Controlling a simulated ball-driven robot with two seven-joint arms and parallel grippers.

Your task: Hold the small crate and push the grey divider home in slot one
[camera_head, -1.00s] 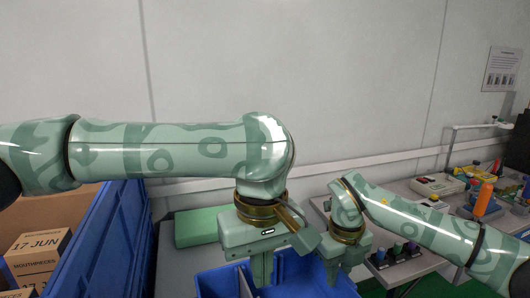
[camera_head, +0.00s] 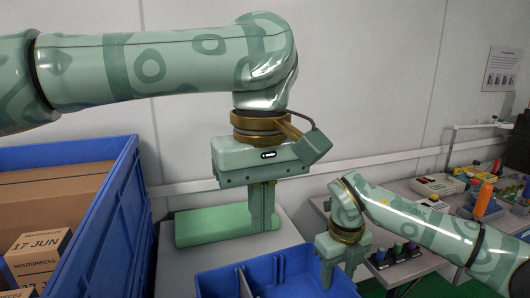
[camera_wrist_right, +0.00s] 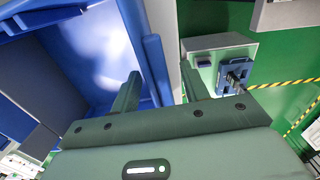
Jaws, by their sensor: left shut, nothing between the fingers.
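The small crate (camera_head: 222,284) is blue and sits low in the middle of the head view. Thin upright partitions show inside it. My right gripper (camera_head: 338,275) is at the crate's right wall, one finger on each side. In the right wrist view the crate's wall (camera_wrist_right: 150,50) passes between the fingers of this gripper (camera_wrist_right: 160,80); contact is hard to see.
A large blue bin (camera_head: 115,215) with cardboard boxes (camera_head: 40,245) stands at left. A green block (camera_head: 200,228) lies behind the crate on a pale table (camera_head: 290,235). At right, a bench carries a tester (camera_head: 440,185), an orange cylinder (camera_head: 483,198) and several small parts.

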